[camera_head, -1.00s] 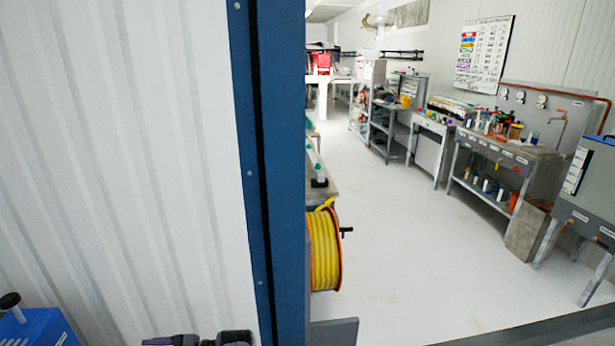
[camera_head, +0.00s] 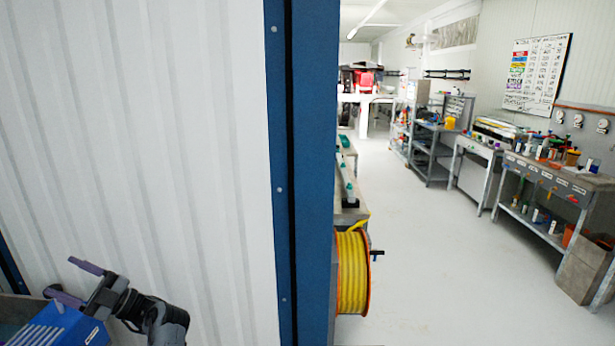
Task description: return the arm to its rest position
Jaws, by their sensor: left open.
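My left gripper (camera_head: 74,281) shows at the bottom left in the head view. Its two purple-grey fingers are spread apart with nothing between them. My left arm (camera_head: 160,318), dark grey, ends at the bottom edge, and its lower part is out of frame. The gripper is in front of the white corrugated wall and overlaps a blue box (camera_head: 62,325) in the picture; whether it touches the box I cannot tell. My right gripper is not in view.
A blue post (camera_head: 308,170) edges the white wall panel (camera_head: 150,130). A yellow hose reel (camera_head: 352,272) hangs just right of it. Workbenches (camera_head: 545,182) with bottles and tools line the right wall under a whiteboard (camera_head: 537,75). The pale floor (camera_head: 430,250) between is clear.

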